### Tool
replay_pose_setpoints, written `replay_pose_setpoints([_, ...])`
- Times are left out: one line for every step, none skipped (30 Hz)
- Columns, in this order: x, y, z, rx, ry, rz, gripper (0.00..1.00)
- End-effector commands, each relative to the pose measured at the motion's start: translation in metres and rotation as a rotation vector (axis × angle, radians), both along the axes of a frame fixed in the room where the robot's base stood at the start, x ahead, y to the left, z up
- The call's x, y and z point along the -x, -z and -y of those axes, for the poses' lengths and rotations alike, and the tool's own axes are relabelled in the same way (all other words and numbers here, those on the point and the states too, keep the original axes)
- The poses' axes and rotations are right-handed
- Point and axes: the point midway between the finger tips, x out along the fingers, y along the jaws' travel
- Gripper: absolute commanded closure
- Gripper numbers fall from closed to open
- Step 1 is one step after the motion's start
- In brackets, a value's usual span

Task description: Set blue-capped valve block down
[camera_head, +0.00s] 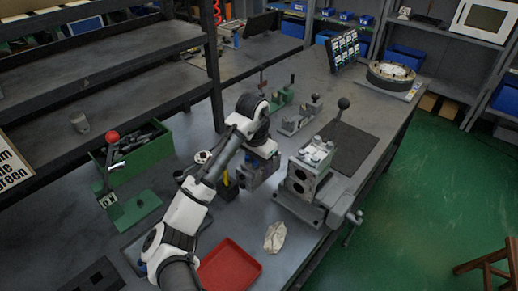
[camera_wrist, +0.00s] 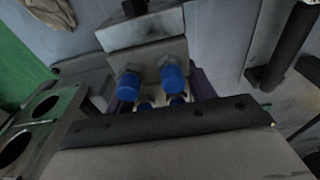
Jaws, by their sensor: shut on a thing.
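The blue-capped valve block (camera_wrist: 147,30) is a grey metal block, seen close up in the wrist view. Two blue caps (camera_wrist: 172,78) face my camera, with more blue fittings partly hidden behind the dark edge of my gripper. In the head view the block (camera_head: 257,174) hangs under my wrist over the grey bench, left of the vise. My gripper (camera_head: 261,154) is shut on it; its fingertips are mostly hidden. I cannot tell whether the block's underside touches the bench.
A vise (camera_head: 312,210) holding a metal block with dark round ports stands close on the right. A red tray (camera_head: 229,267), a crumpled cloth (camera_head: 275,237), a green bin (camera_head: 143,150) and a red-knobbed lever press (camera_head: 127,205) surround my arm. A dark mat (camera_head: 345,147) lies behind the vise.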

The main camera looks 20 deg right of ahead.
Motion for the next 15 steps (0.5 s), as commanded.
replay_pose_setpoints([0.000,0.003,0.000,0.003,-0.001,0.004,1.00])
replay_pose_setpoints([-0.001,0.005,-0.001,0.003,-0.001,0.005,1.00])
replay_pose_setpoints([-0.001,0.009,-0.001,0.003,0.000,0.005,1.00])
replay_pose_setpoints([-0.001,0.011,-0.001,0.002,0.000,0.005,1.00])
replay_pose_setpoints([-0.001,0.012,0.000,0.002,0.001,0.005,1.00])
replay_pose_setpoints([-0.001,0.014,0.000,0.002,0.001,0.005,1.00])
replay_pose_setpoints([-0.001,0.015,0.000,0.003,0.000,0.005,1.00])
replay_pose_setpoints([-0.001,0.017,0.000,0.003,0.000,0.005,1.00])
replay_pose_setpoints([-0.001,0.020,0.000,0.003,0.000,0.005,1.00])
replay_pose_setpoints([-0.001,0.023,-0.001,0.002,-0.001,0.005,1.00])
replay_pose_setpoints([-0.001,0.027,-0.001,0.001,-0.001,0.004,1.00])
replay_pose_setpoints([-0.001,0.032,-0.001,0.002,-0.002,0.004,1.00])
replay_pose_setpoints([-0.001,0.037,-0.001,0.002,-0.002,0.003,1.00])
replay_pose_setpoints([-0.001,0.041,-0.001,0.001,-0.002,0.002,1.00])
replay_pose_setpoints([-0.001,0.046,-0.001,0.002,-0.002,0.004,1.00])
